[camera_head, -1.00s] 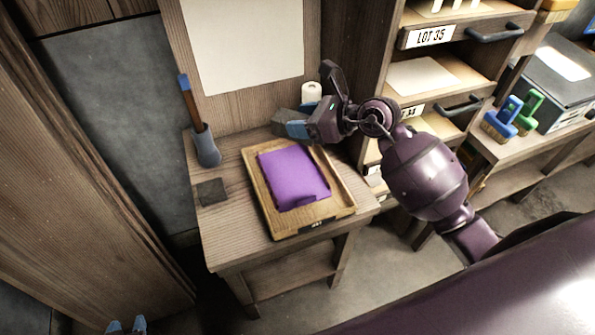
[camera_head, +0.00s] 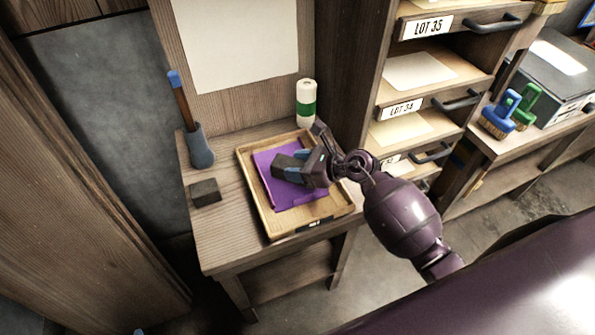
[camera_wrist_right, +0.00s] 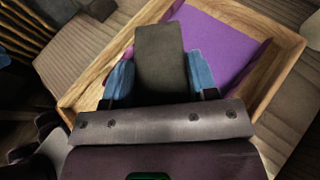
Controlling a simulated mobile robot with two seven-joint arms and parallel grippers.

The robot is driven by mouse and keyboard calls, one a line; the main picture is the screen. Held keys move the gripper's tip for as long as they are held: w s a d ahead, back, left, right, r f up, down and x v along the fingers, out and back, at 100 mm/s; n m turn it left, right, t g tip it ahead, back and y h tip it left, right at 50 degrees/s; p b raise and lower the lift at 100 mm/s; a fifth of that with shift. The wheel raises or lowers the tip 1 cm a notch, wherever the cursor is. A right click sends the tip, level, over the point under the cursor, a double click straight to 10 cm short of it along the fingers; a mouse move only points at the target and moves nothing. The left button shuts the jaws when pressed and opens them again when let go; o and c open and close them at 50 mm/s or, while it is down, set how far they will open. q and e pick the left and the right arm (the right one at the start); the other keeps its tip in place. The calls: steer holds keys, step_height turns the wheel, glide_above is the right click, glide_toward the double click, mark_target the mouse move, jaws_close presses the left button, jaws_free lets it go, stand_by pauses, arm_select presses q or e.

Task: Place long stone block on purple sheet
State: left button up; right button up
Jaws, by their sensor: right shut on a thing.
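The long stone block (camera_head: 287,166) is dark grey and is held in my right gripper (camera_head: 297,168), over the purple sheet. The block also shows in the right wrist view (camera_wrist_right: 160,60), between the blue fingertips of my right gripper (camera_wrist_right: 158,80). The purple sheet (camera_head: 290,197) lies in a wooden tray (camera_head: 257,208) and is partly hidden by the block and gripper. In the right wrist view the sheet (camera_wrist_right: 217,45) shows beside the block. I cannot tell whether the block touches the sheet. My left gripper is not clearly in view.
A short dark block (camera_head: 205,192) sits on the table (camera_head: 222,240) left of the tray. A grey holder with a blue-tipped tool (camera_head: 199,150) stands behind it. Shelves with labelled drawers (camera_head: 405,106) rise at right.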

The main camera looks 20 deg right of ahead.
steer(key=shift+f, duration=1.05)
steer(key=shift+f, duration=0.15)
steer(key=o, duration=1.3)
steer(key=v, duration=1.2)
